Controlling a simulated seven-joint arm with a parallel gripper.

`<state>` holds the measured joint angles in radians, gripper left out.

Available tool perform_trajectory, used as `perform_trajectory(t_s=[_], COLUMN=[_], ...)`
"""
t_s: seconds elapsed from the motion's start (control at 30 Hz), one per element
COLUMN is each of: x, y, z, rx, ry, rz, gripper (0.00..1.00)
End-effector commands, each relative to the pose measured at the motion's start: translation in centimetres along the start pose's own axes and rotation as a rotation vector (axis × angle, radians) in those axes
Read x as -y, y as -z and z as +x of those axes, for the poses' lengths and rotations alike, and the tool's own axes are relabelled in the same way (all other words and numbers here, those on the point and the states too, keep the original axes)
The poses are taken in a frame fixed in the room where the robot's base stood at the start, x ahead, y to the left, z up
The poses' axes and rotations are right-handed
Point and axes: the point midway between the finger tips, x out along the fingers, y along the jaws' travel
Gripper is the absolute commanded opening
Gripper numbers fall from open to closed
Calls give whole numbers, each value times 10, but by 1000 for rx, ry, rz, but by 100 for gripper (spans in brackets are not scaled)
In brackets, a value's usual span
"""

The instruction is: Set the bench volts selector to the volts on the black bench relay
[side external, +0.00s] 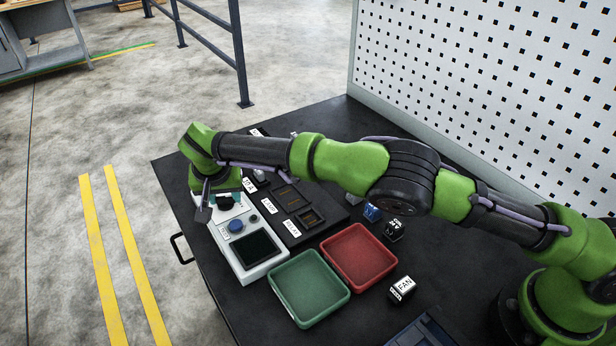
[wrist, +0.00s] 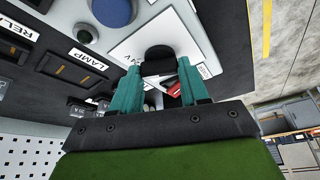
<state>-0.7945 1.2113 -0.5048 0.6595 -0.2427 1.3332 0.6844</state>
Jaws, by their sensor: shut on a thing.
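The bench tester (side external: 262,268) is a white box with a dark screen, a blue button (side external: 236,226) and a black volts selector knob (side external: 226,203) at its far end. My gripper (wrist: 160,80) is shut on the selector knob (wrist: 159,58), with one teal finger on each side. A label that looks like 24 V lies left of the knob in the wrist view; another, to its right, is partly hidden. A red part shows between the fingers. A black relay cube (side external: 394,231) with small white print stands right of the red tray; I cannot read its volts.
A green tray (side external: 274,287) and a red tray (side external: 391,277) stand right of the tester. A black rack (side external: 321,212) with labelled slots lies behind them. A blue cube (side external: 372,212) and a FAN cube (side external: 403,288) stand nearby. A pegboard (side external: 500,90) rises behind.

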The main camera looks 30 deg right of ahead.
Motion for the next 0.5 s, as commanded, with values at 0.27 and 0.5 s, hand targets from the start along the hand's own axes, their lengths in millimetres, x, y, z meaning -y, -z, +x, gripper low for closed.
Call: perform_trajectory(t_s=[0.27,0.5], x=[0,0], y=[0,0], z=[0,0], rx=[2,3], ry=[-28,-32], rz=[70,81], gripper=[14,14])
